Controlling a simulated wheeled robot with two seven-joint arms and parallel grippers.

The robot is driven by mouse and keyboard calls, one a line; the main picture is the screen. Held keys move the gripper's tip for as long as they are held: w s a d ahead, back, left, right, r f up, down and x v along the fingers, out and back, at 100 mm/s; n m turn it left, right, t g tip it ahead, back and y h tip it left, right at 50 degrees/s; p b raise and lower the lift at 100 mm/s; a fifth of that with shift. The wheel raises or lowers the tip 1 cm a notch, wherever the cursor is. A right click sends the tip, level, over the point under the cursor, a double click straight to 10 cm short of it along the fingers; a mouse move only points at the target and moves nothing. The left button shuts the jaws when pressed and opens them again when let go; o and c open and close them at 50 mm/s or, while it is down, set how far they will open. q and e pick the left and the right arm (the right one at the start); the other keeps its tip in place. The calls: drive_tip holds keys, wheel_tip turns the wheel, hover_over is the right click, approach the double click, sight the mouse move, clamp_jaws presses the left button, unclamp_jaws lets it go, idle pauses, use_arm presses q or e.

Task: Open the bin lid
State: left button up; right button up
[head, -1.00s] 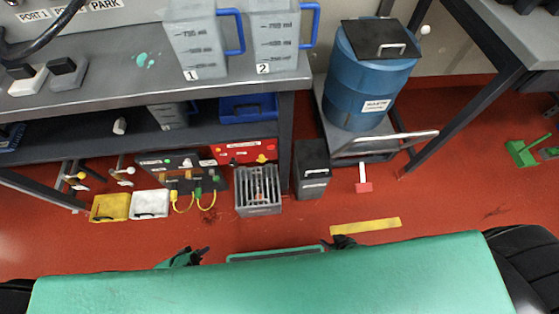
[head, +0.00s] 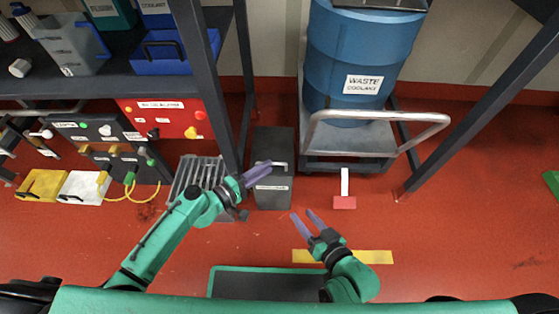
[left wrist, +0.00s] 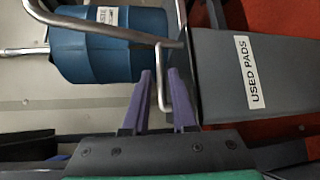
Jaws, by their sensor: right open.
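The bin (head: 273,192), a dark grey box labelled "USED PADS" in the left wrist view (left wrist: 285,95), stands on the red floor with its lid down. Its lid handle (head: 277,164) is a thin silver bar, also in the left wrist view (left wrist: 162,62). My left gripper (head: 268,172) is at the bin's left upper side, by the handle. In the left wrist view its purple fingers (left wrist: 160,75) are apart, with the bar's lower end between them; contact cannot be told. My right gripper (head: 303,214) is open and empty above the floor, below and right of the bin.
A blue waste coolant drum (head: 360,55) stands on a trolley (head: 350,150) right of the bin. A bench leg (head: 232,90) and a grey slatted crate (head: 200,180) are close on its left.

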sight(280, 160)
use_arm(q)
drive_tip(key=x, duration=0.6)
drive_tip(key=shift+w+d+f+b, duration=0.1)
drive_tip(key=shift+w+d+b, duration=0.15)
drive_tip(key=shift+w+b, duration=0.1)
clamp_jaws()
drive_tip(key=shift+s, duration=0.1)
idle(0.8)
